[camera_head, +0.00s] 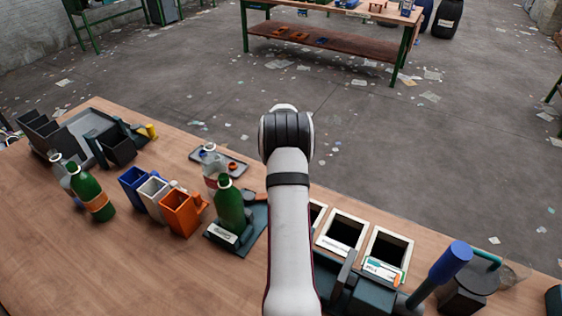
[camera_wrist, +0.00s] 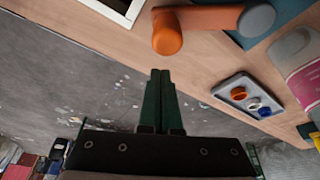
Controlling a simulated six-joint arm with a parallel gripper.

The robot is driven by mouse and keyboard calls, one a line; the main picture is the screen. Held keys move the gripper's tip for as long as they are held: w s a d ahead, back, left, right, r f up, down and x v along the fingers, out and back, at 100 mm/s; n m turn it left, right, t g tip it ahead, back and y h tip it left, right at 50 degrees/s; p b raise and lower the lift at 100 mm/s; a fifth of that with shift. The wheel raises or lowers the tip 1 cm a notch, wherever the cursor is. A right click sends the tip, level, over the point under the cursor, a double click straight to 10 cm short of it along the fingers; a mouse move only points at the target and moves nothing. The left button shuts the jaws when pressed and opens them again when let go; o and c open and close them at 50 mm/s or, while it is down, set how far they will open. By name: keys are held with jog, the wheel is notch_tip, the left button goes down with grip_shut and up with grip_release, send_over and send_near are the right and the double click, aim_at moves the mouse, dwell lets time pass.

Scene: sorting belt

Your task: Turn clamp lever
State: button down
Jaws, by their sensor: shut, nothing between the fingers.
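An orange lever (camera_wrist: 205,18) with a rounded knob at its left end shows at the top of the wrist view. A grey hub (camera_wrist: 257,20) at its right end sits by a teal base (camera_wrist: 285,12); I take this as the clamp lever. My gripper (camera_wrist: 161,72) has dark green fingers pressed together and empty. In the picture its tips lie just below the lever's knob; I see no contact, and the gap in depth is unclear. In the head view the fingers are hidden behind my arm.
A tray (camera_wrist: 235,88) with caps and a bottle with a pink label (camera_wrist: 303,80) lie right of the lever. A green bottle (camera_head: 230,208) stands left of my arm. A blue-handled press (camera_head: 450,262), open bins (camera_head: 387,240) and coloured boxes (camera_head: 181,212) crowd the bench.

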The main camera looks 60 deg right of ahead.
jog(key=shift+s+a, duration=0.35)
jog(key=shift+a, duration=0.25)
jog(key=shift+s+a, duration=0.3)
jog(key=shift+a, duration=0.25)
jog(key=shift+s+a, duration=0.1)
jog(key=s+a+m, duration=0.1)
jog(key=a+m+g, duration=0.1)
jog(key=m, duration=0.1)
jog(key=shift+s, duration=0.35)
jog(key=shift+s+a, duration=0.25)
jog(key=shift+a, duration=0.2)
jog(key=shift+s+a, duration=0.2)
jog(key=shift+a, duration=0.25)
jog(key=shift+s+a, duration=0.15)
jog(key=shift+a, duration=0.35)
jog(key=shift+s+a, duration=0.15)
jog(key=shift+a, duration=0.5)
